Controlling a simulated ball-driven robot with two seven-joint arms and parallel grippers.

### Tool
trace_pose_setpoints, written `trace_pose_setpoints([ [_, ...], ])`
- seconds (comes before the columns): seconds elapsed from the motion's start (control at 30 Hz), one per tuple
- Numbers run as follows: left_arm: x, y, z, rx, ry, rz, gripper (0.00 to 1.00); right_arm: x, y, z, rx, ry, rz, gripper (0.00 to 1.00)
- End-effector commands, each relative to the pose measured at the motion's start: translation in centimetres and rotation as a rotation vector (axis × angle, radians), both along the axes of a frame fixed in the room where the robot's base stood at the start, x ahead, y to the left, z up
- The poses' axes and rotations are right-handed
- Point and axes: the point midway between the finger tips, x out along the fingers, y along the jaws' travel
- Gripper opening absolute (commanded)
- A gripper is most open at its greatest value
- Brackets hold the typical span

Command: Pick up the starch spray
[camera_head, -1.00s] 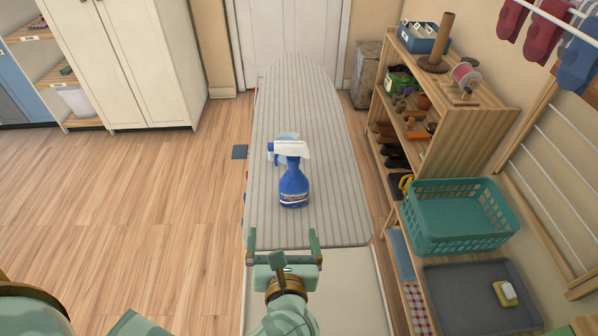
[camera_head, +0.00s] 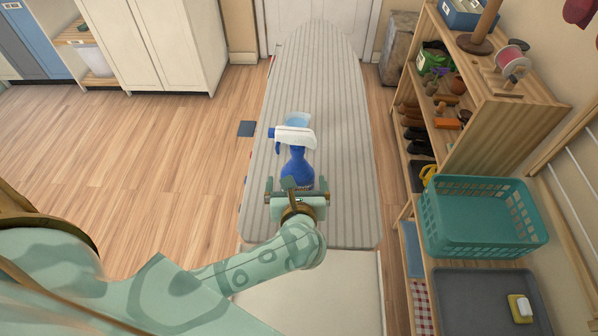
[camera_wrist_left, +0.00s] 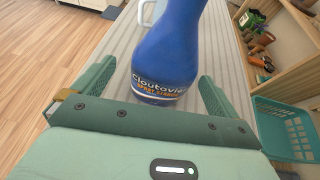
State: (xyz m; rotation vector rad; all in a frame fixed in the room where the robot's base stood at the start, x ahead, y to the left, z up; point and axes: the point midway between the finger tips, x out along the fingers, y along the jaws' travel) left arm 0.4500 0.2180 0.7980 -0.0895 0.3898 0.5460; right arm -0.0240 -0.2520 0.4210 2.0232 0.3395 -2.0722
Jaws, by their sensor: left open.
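The starch spray (camera_head: 297,166) is a blue bottle with a white and blue trigger head. It stands upright on the striped ironing board (camera_head: 345,140). In the left wrist view the bottle (camera_wrist_left: 170,50) fills the upper middle, its label facing me and its top cut off. My left gripper (camera_head: 297,186) is open at the near side of the bottle. In the wrist view its fingers (camera_wrist_left: 154,85) are apart, one on each side of the bottle's lower part, with gaps visible. The gripper hides the bottle's base in the head view. My right gripper is not in view.
A second pale blue item (camera_head: 297,119) stands behind the spray head on the board. A wooden shelf (camera_head: 500,110) with a teal basket (camera_head: 480,240) and a grey tray (camera_head: 480,300) stands to the right. The floor (camera_head: 160,170) on the left is open.

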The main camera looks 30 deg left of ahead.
Motion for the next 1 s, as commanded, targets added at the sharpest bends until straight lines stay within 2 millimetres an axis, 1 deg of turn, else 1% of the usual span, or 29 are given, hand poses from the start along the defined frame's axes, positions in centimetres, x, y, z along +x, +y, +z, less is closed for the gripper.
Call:
trace_pose_setpoints([
  [0.1,0.8,0.4,-0.5,0.001,-0.002,0.000,0.98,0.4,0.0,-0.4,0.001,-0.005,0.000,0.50],
  [0.27,3.0,1.3,-2.0,0.003,-0.001,0.000,0.98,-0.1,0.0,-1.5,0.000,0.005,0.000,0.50],
  [0.33,3.8,1.8,-2.3,0.003,-0.001,0.000,0.98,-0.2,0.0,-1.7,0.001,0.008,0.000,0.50],
  [0.47,4.4,2.2,-2.5,0.002,0.000,0.000,0.98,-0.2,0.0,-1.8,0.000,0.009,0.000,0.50],
  [0.63,4.4,2.2,-2.4,0.001,0.000,0.000,0.98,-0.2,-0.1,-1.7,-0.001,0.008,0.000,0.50],
  [0.67,4.4,2.2,-2.4,0.001,0.000,0.000,0.95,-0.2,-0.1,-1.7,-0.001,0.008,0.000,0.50],
  [0.7,4.4,2.2,-2.4,0.001,0.000,0.000,0.84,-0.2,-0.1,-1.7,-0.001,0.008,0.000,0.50],
  [0.77,4.4,2.2,-2.4,0.001,0.000,0.000,0.67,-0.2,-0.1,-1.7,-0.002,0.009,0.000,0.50],
  [0.8,4.4,2.2,-2.4,0.001,0.000,0.000,0.56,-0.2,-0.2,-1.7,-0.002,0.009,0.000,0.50],
  [0.9,4.4,2.2,-2.3,0.001,-0.003,-0.001,0.32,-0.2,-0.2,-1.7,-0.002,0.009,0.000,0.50],
  [1.0,4.4,2.2,-2.3,0.001,-0.003,-0.001,0.32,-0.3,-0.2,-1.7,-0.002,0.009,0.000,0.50],
])
